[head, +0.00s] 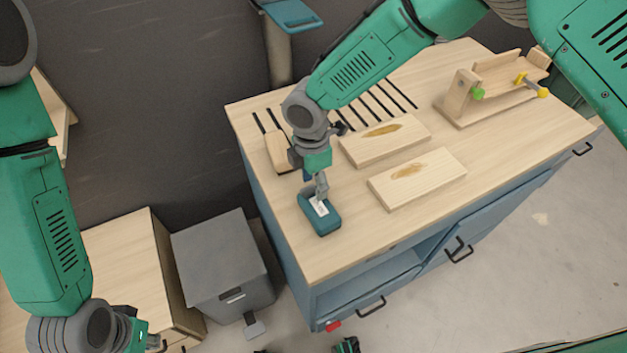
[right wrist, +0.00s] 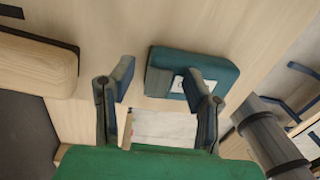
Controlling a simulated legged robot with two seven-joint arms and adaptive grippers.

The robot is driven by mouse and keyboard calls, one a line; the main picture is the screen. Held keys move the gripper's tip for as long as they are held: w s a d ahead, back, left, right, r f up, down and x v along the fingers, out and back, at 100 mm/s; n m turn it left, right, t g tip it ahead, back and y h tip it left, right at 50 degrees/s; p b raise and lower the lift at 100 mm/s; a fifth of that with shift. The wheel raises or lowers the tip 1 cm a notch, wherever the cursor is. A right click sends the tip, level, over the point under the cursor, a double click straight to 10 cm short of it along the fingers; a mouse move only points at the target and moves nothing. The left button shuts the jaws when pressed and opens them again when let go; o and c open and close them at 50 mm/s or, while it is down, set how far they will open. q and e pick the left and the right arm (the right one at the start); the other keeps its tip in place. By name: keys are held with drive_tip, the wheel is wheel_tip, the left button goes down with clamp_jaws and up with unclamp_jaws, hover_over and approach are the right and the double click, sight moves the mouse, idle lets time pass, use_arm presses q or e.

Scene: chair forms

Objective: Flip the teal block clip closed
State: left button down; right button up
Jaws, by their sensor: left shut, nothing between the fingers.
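The teal block (head: 331,224) lies near the left front corner of the workbench, with a white label on its top. In the right wrist view the teal block (right wrist: 225,72) shows its label beside one finger. I cannot make out its clip clearly. My right gripper (head: 320,187) is just above the block in the head view and hides part of it. In the right wrist view my right gripper (right wrist: 163,98) has its fingers wide apart, with nothing held. My left gripper (head: 142,338) is low at the left, far from the block, shut and partly cut off.
Two wooden blocks (head: 384,143) (head: 417,178) lie right of the teal block. A smaller wooden block (head: 278,152) lies behind it. A wooden fixture (head: 495,86) with coloured knobs stands at the back right. A grey bin (head: 220,262) stands left of the workbench (head: 300,250).

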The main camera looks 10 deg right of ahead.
wheel_tip(320, 180, up, 12)
drive_tip(key=w, duration=0.1)
drive_tip(key=shift+a, duration=0.25)
drive_tip(key=shift+f, duration=0.1)
